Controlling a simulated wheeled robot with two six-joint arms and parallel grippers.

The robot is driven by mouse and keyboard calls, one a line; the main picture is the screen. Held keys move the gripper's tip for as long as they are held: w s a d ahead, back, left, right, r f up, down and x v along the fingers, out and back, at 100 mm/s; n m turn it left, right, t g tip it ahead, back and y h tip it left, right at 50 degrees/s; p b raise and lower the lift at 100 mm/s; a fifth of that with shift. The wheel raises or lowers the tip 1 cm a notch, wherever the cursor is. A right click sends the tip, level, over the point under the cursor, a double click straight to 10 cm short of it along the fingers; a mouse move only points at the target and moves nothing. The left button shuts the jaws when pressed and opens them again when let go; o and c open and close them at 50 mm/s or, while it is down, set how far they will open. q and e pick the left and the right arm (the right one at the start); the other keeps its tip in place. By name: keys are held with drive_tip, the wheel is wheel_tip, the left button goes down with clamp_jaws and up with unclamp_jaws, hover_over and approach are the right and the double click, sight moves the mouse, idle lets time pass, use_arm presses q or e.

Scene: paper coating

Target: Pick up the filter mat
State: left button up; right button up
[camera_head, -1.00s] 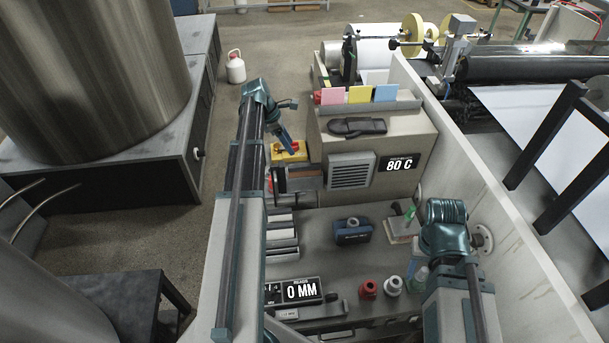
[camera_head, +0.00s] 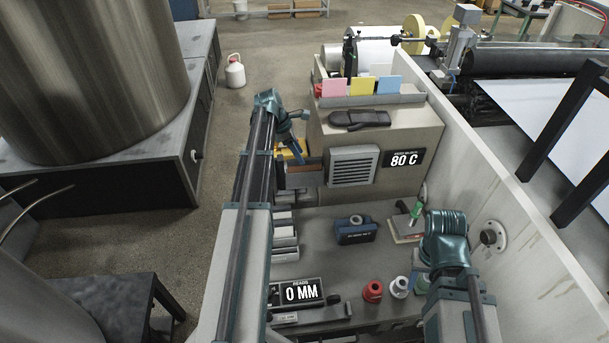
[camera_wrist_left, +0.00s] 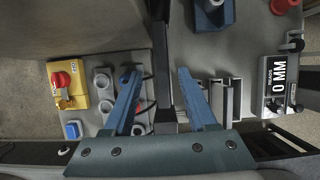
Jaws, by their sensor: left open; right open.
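I cannot pick out the filter mat with certainty. Flat grey-white pieces (camera_head: 284,236) in dark holders stand in a row on the left of the bench; they also show right of my fingers in the left wrist view (camera_wrist_left: 228,100). My left gripper (camera_head: 292,150) has blue fingers pointing down beside the grey cabinet's left side. In the left wrist view its fingers (camera_wrist_left: 157,76) are apart, with a dark bar behind the gap and nothing visibly held. My right gripper (camera_head: 445,240) is over the bench's right side, its fingers hidden by the wrist.
The cabinet (camera_head: 380,180) has a vent grille and an 80 C display. A yellow box with a red button (camera_wrist_left: 66,85) is left of my fingers. A blue device (camera_head: 355,231), red bottle (camera_head: 373,291) and 0 MM display (camera_head: 300,292) are on the bench. A pale wall (camera_head: 500,180) bounds the right.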

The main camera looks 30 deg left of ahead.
use_arm(q)
drive_tip(key=b+x, duration=0.4)
drive_tip(key=x, duration=0.1)
drive_tip(key=shift+d+f+b, duration=0.1)
drive_tip(key=shift+f+b, duration=0.1)
drive_tip(key=shift+b, duration=0.15)
drive_tip(key=shift+r, duration=0.1)
drive_tip(key=shift+f, duration=0.25)
idle(0.3)
drive_tip(key=shift+r, duration=0.1)
clamp_jaws()
